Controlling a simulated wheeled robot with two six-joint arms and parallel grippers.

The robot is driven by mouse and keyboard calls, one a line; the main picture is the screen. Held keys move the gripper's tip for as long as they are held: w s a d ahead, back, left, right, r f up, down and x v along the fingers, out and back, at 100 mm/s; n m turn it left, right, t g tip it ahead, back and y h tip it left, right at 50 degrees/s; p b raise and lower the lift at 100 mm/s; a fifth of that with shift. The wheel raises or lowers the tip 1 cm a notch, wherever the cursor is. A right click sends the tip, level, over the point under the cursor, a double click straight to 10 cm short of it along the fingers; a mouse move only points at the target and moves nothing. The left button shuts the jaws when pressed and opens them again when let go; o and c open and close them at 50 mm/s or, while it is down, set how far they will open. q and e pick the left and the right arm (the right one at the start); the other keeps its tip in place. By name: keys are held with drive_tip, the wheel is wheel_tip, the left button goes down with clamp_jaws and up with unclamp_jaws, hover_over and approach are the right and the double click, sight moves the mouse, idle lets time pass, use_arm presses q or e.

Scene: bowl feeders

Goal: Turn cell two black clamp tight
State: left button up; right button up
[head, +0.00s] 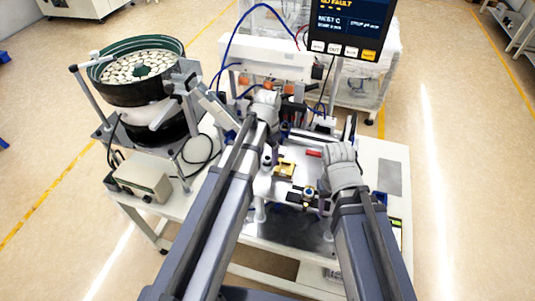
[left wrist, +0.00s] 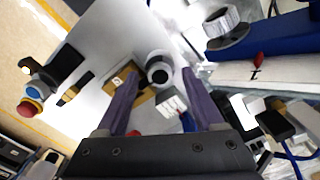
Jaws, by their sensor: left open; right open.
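My left gripper (head: 272,138) is over the middle of the bench in the head view. In the left wrist view its two fingers (left wrist: 162,100) are apart, with nothing held between them. A white round part with a black centre (left wrist: 159,70) lies just beyond the fingertips, beside a brass-coloured block (left wrist: 122,77) and a white ribbed piece (left wrist: 172,103). Contact with them cannot be told. My right gripper (head: 326,185) is open over the right of the fixtures, its fingers partly hidden by its wrist. I cannot tell for sure which part is cell two's black clamp.
A bowl feeder (head: 140,85) full of pale parts stands left, with a control box (head: 143,180) before it. A screen (head: 350,24) hangs at the back. A red button (left wrist: 28,107) and a silver knob (left wrist: 224,24) show in the left wrist view. The bench's right end (head: 389,160) has bare room.

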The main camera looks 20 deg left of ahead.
sight(267, 158)
use_arm(q)
drive_tip(key=shift+r+p, duration=3.8)
drive_tip(key=shift+r, duration=0.1)
drive_tip(key=shift+f, duration=0.1)
